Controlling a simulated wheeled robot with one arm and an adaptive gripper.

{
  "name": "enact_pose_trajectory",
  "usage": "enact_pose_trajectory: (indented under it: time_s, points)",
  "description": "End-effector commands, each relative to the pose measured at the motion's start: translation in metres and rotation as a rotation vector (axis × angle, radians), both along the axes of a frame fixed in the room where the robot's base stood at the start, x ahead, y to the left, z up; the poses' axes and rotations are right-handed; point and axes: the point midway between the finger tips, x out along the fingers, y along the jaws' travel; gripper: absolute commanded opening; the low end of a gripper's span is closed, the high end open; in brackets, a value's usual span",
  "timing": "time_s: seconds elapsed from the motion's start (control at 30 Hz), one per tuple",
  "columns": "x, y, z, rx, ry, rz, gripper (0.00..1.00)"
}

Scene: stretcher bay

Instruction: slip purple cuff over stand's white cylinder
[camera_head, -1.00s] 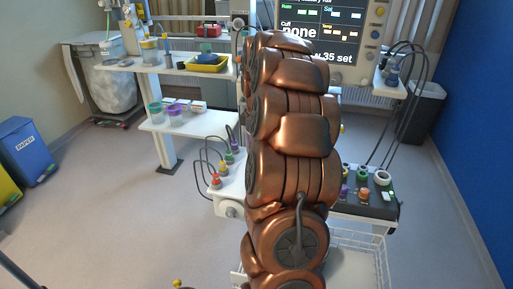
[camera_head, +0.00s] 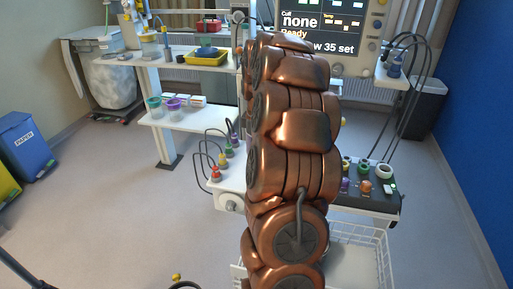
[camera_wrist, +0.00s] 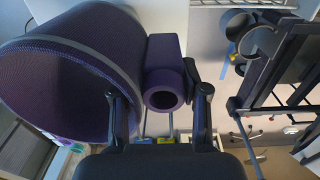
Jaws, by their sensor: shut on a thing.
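The purple cuff (camera_wrist: 75,60) fills the left of the wrist view. It is a large hollow ring with a grey rim band, and its open end shows. A short thick purple tube (camera_wrist: 165,60) lies against its right side, between the fingers of my gripper (camera_wrist: 163,108). My gripper is shut on this tube part. Whether the tube is joined to the ring is partly hidden. In the head view my own arm hides the gripper and the cuff. I cannot make out the stand's white cylinder for certain in either view.
A monitor (camera_head: 325,22) stands behind my arm. A white shelf (camera_head: 185,117) with cups is on the left, and a dark cable box (camera_head: 368,200) and white wire basket (camera_head: 368,262) are on the right. Dark frame parts (camera_wrist: 280,70) show right in the wrist view.

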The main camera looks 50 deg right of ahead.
Motion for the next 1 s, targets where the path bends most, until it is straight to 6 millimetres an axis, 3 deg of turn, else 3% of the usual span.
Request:
enact_pose_trajectory:
  time_s: [1.0]
  points:
    - [0.0, 0.0, -0.042, 0.0, 0.0, 0.0, 0.0]
